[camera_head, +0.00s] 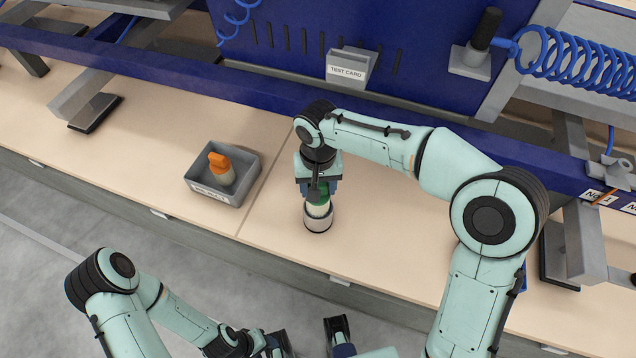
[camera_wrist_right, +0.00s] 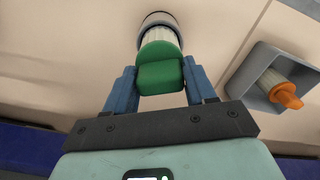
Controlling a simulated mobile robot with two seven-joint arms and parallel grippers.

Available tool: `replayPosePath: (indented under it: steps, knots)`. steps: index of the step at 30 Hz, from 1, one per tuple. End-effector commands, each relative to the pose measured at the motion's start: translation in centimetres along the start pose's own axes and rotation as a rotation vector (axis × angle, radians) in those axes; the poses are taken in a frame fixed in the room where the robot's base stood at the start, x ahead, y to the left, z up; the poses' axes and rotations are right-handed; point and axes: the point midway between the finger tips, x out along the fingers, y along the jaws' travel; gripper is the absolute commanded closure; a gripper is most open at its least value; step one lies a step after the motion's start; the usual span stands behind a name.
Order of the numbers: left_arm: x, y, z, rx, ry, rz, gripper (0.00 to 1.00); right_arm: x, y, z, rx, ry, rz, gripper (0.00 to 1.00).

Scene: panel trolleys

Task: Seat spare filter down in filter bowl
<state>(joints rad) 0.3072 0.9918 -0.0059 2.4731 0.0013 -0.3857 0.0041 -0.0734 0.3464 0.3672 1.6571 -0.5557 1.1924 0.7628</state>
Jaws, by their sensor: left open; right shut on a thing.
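The spare filter has a green cap (camera_wrist_right: 160,76) and a pale ribbed body (camera_wrist_right: 160,38). My right gripper (camera_head: 320,187) is shut on the green cap, with one blue finger on each side in the right wrist view. The filter bowl (camera_head: 318,221), a grey cup, stands on the bench right under the filter. The filter's lower end is at or inside the bowl's mouth; its depth is hidden. Some pale body shows above the rim. My left gripper (camera_head: 309,338) is open and empty at the bottom of the head view, away from the bowl.
A grey tray (camera_head: 241,193) left of the bowl holds an orange-capped filter (camera_head: 220,167). A blue panel with a test card holder (camera_head: 348,70) rises behind. A blue rail crosses behind the bench. The bench around the bowl is clear.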

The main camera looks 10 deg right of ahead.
Motion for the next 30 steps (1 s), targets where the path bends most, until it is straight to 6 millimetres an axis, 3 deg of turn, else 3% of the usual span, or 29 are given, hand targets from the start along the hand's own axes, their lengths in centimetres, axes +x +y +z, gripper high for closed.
replayPosePath:
  steps: [30]
  knots:
    - [1.7,-0.6,0.0,-0.002,-0.005,-0.002,0.47,2.6,0.0,0.0,0.0,0.0,0.0,0.95]
